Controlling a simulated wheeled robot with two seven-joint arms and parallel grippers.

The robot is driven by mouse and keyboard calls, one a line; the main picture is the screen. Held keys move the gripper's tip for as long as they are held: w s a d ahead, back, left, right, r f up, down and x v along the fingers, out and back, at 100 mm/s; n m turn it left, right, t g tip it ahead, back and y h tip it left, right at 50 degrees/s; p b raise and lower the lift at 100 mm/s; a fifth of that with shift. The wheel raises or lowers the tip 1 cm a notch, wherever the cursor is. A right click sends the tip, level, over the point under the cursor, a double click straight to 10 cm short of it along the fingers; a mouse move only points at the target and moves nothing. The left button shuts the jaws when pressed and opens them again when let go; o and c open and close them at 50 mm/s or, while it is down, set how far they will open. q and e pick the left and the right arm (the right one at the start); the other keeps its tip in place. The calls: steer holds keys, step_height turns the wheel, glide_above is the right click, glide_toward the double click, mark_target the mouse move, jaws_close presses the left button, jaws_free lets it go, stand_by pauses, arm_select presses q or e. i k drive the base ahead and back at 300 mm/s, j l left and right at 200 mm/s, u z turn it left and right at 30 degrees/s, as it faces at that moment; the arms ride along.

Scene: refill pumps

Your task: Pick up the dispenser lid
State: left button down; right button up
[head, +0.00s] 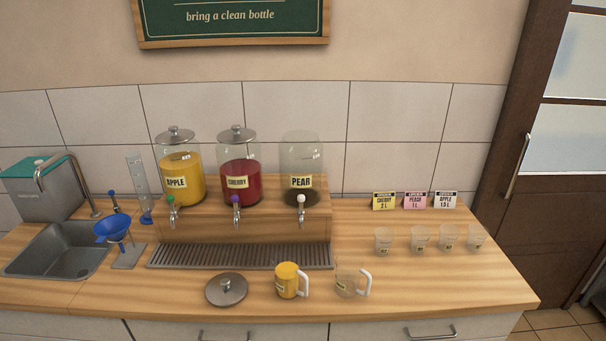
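A round grey metal dispenser lid (226,289) with a knob on top lies on the wooden counter, in front of the drip tray. The pear dispenser (301,165) stands on the wooden riser without a lid and looks nearly empty. The apple dispenser (181,170) holds yellow liquid and the cherry dispenser (239,170) holds red liquid. Both of these wear similar metal lids. Neither of my grippers shows in the head view.
A yellow-filled jug (287,280) and an empty clear jug (347,281) stand right of the loose lid. The drip tray (240,256) lies behind it. A blue funnel (113,229) on a stand and a sink (58,248) are at left. Small cups (421,238) and cards (415,201) are at right.

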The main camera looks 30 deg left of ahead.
mark_target(225, 289)
steer(key=u, duration=1.55)
